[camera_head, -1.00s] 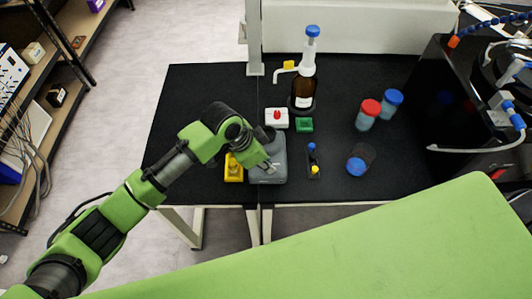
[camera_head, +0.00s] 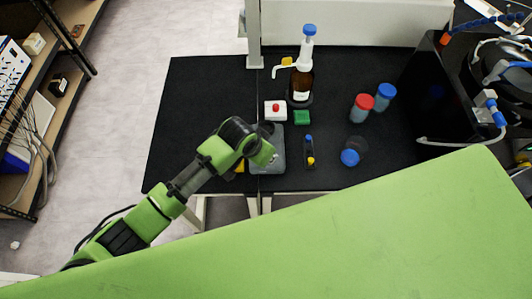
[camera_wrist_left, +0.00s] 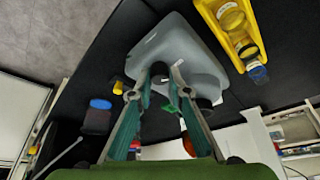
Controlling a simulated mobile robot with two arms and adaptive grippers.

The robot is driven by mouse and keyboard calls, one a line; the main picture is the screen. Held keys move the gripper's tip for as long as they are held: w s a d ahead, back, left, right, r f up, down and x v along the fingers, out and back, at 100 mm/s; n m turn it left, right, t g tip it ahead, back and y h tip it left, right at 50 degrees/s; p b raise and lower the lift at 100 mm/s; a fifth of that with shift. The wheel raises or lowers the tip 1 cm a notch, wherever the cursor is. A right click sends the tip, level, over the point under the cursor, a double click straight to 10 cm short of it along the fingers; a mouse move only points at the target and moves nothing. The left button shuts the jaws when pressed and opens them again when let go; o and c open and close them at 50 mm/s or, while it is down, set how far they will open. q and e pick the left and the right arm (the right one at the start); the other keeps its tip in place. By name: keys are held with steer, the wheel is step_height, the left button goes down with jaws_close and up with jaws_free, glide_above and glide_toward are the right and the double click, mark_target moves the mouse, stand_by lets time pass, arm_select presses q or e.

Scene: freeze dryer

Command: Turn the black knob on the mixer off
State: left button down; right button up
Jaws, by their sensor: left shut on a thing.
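The grey mixer (camera_head: 272,165) stands near the front edge of the black table, partly hidden by my left arm in the head view. In the left wrist view its grey body (camera_wrist_left: 195,50) fills the upper middle. My left gripper (camera_wrist_left: 162,74) is at the mixer, its two fingers on either side of the small dark knob (camera_wrist_left: 160,70) and shut on it. The knob is mostly hidden between the fingertips, so its setting cannot be read. In the head view the left gripper (camera_head: 271,162) is over the mixer's front. My right gripper is not in view.
A yellow rack (camera_wrist_left: 237,30) stands close beside the mixer. The table's left part is clear.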

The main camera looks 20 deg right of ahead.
arm_select(q)
steer(key=c, duration=1.9)
jaws_free()
steer(key=v, duration=1.2)
steer(key=shift+f, duration=0.1)
